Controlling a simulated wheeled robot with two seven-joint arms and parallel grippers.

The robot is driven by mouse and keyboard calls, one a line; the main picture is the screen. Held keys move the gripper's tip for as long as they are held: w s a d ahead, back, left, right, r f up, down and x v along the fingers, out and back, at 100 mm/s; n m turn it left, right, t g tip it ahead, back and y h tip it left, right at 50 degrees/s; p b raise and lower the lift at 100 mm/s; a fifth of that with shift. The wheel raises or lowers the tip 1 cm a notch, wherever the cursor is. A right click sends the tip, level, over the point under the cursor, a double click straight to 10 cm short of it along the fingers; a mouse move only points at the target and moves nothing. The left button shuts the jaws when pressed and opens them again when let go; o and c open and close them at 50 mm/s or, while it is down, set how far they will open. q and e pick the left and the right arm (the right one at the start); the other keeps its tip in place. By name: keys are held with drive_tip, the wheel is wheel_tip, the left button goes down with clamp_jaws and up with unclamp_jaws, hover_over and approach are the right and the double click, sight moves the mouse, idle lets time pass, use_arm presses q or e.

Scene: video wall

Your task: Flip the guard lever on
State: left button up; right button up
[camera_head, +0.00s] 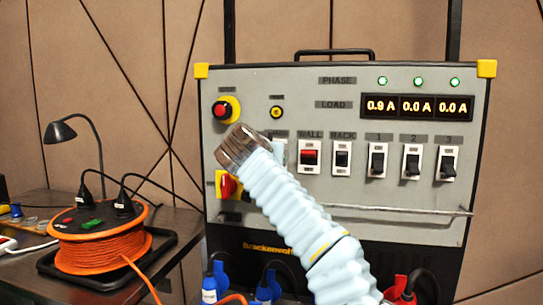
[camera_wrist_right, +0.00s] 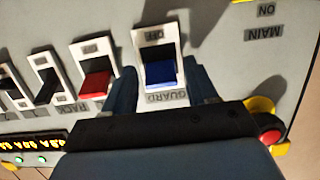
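The guard lever (camera_wrist_right: 161,75) is a blue rocker in a white frame, seen upside down in the right wrist view between a GUARD label and an OFF label. My right gripper (camera_wrist_right: 163,80) is open, with one dark blue finger on each side of the guard switch. I cannot tell whether the fingers touch it. In the head view my right gripper (camera_head: 242,147) is in front of the panel (camera_head: 345,230) and hides most of the guard switch; only a pale edge of its frame shows. My left gripper is not in view.
The red wall switch (camera_head: 310,155) and several black switches stand in a row to the right. A red button (camera_head: 222,110) and a red rotary knob (camera_head: 228,186) are close to my gripper. A rail (camera_head: 400,210) crosses below the switches. An orange cable reel (camera_head: 100,240) stands left.

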drive_tip(key=shift+o, duration=0.3)
drive_tip(key=shift+s, duration=0.1)
drive_tip(key=b+v, duration=0.1)
drive_tip(key=v, duration=1.2)
drive_tip(key=shift+s+b, duration=0.3)
drive_tip(key=shift+a, duration=0.1)
